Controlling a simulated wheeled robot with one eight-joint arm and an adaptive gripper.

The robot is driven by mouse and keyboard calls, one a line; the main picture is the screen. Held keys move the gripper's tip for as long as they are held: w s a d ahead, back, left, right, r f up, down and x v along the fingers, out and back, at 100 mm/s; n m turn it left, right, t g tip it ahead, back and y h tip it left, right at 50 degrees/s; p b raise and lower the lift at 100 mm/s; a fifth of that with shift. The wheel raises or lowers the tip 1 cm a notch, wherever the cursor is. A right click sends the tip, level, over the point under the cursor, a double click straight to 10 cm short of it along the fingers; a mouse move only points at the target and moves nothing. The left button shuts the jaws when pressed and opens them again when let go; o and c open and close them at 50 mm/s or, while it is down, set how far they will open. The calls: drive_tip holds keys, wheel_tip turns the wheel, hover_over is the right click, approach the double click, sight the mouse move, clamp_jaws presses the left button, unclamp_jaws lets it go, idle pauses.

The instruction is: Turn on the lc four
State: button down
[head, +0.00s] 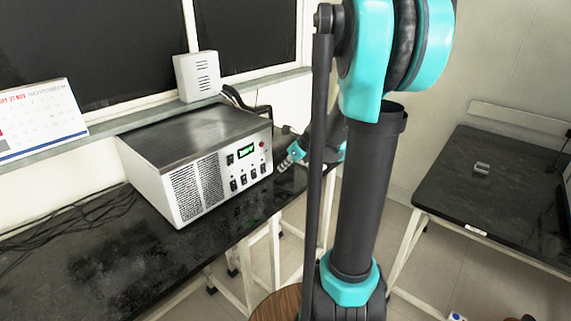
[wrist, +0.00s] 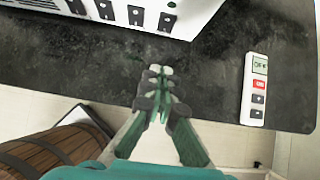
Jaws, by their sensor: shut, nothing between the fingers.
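A white and grey instrument box (head: 195,158) stands on the black bench, with a lit green display, a row of dark switches and a red light on its front. Its lower front edge with switches also shows at the top of the wrist view (wrist: 85,12). A small white handset (wrist: 249,103) lies on the bench at right in the wrist view, with a screen reading OFF, a red button and two dark buttons. No label tells me which one is the lc four. My gripper (wrist: 158,78) is shut and empty, between box and handset, apart from the handset. Arm links hide the handset in the head view.
The black bench (head: 110,265) has free room in front of the box. Loose cables lie at its left. A calendar (head: 40,118) and a small white unit (head: 197,76) stand on the sill. A wooden barrel-like thing (wrist: 55,155) stands below the bench edge. Another black table (head: 490,195) is at right.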

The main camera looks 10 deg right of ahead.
sight(264, 171)
drive_tip(key=x, duration=0.6)
drive_tip(key=shift+w+a+f, duration=0.1)
drive_tip(key=shift+a+f, duration=0.05)
drive_tip(key=shift+w+a, duration=0.75)
drive_tip(key=shift+w, duration=0.25)
drive_tip(key=shift+w+a+f, duration=0.1)
drive_tip(key=shift+w+a, duration=0.25)
drive_tip(key=shift+w, duration=0.15)
drive_tip(key=shift+w+a+f, duration=0.15)
drive_tip(key=shift+w+a, duration=0.05)
drive_tip(key=shift+w, duration=0.05)
drive_tip(key=shift+r, duration=0.25)
drive_tip(key=shift+r, duration=0.6)
drive_tip(key=shift+s+d, duration=0.1)
